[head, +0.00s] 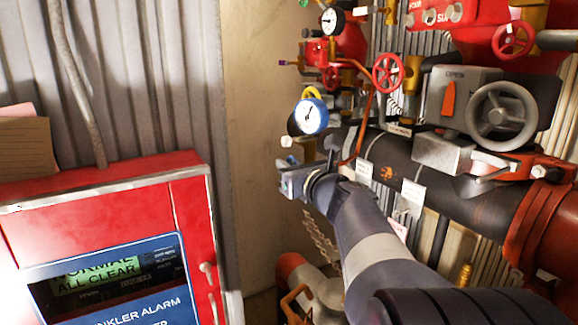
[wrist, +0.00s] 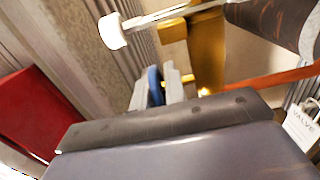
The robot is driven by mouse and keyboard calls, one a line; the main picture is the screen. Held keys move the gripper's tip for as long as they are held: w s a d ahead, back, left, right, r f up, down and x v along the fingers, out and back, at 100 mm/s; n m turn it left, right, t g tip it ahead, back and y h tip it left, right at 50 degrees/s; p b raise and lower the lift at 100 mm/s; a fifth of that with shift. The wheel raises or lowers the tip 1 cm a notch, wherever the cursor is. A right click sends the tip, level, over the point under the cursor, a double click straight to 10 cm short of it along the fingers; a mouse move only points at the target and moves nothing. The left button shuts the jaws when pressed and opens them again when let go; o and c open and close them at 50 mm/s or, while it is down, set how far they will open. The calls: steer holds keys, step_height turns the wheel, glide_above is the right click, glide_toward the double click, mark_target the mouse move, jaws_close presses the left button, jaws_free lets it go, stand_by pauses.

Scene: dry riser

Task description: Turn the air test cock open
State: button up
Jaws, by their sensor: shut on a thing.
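My gripper (head: 291,182) is beside the dark pipe, below the blue-rimmed gauge (head: 310,116) in the head view. In the wrist view my gripper (wrist: 156,88) has its pale fingers shut on a blue piece (wrist: 154,84), which looks like the air test cock's handle. A brass body (wrist: 204,50) is just beyond it. In the head view the cock is hidden by my gripper and wrist. I cannot tell how far the handle is turned.
A white-tipped lever (wrist: 113,31) is close above the fingers. The dark pipe (head: 400,168) carries hanging tags and a grey handwheel (head: 500,115). Red handwheels (head: 388,72) are above. A red alarm panel (head: 110,190) stands at the left.

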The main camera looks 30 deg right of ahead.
steer(key=shift+r+g+p, duration=0.3)
steer(key=shift+g+p, duration=0.2)
steer(key=shift+p, duration=1.55)
jaws_close()
steer(key=g+p, duration=0.1)
steer(key=p, duration=0.2)
steer(key=shift+p, duration=0.4)
steer(key=shift+s+f+g+p, duration=0.1)
steer(key=shift+f+g+p, duration=0.2)
steer(key=shift+g, duration=0.25)
steer(key=shift+f+g+p, duration=0.15)
steer(key=shift+g+p, duration=0.2)
steer(key=shift+g, duration=0.6)
steer(key=shift+s+f+g, duration=0.1)
steer(key=shift+g, duration=0.4)
steer(key=o, duration=0.7)
jaws_free()
steer(key=shift+o, duration=0.2)
steer(key=shift+t, duration=1.1)
steer(key=shift+b, duration=0.35)
